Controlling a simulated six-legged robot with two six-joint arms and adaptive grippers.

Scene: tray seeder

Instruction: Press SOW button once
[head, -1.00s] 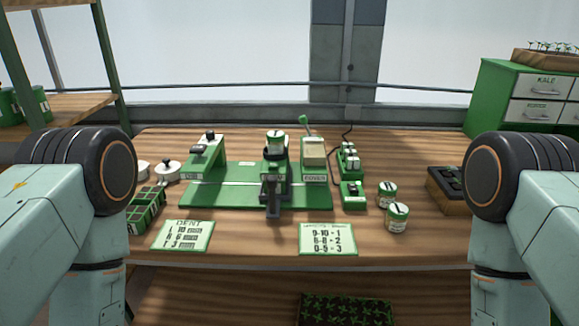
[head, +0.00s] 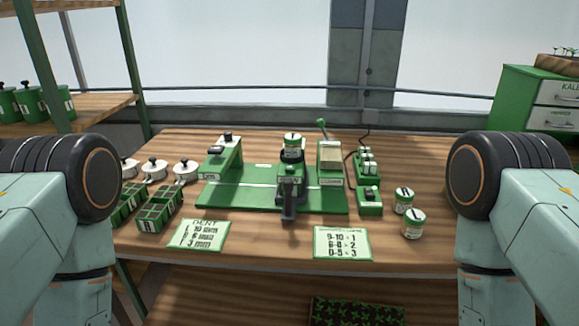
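The tray seeder is a flat green base (head: 240,196) on the wooden bench, with a dent press (head: 226,150) at left, a seed unit (head: 291,172) topped by a jar in the middle, and a cover unit (head: 330,160) with a green lever at right. The seed unit carries a small front label that is too blurred to read surely. A small green box (head: 369,203) with a dark top part stands right of the base. I cannot tell which part is the SOW button. Both my arms show at the sides, but neither gripper is in view.
Green cell trays (head: 158,219) and several white lidded pots (head: 186,171) are at left. Two seed jars (head: 413,224) stand at right. A dent card (head: 198,235) and a number card (head: 342,243) lie at the front. The bench between the cards is clear.

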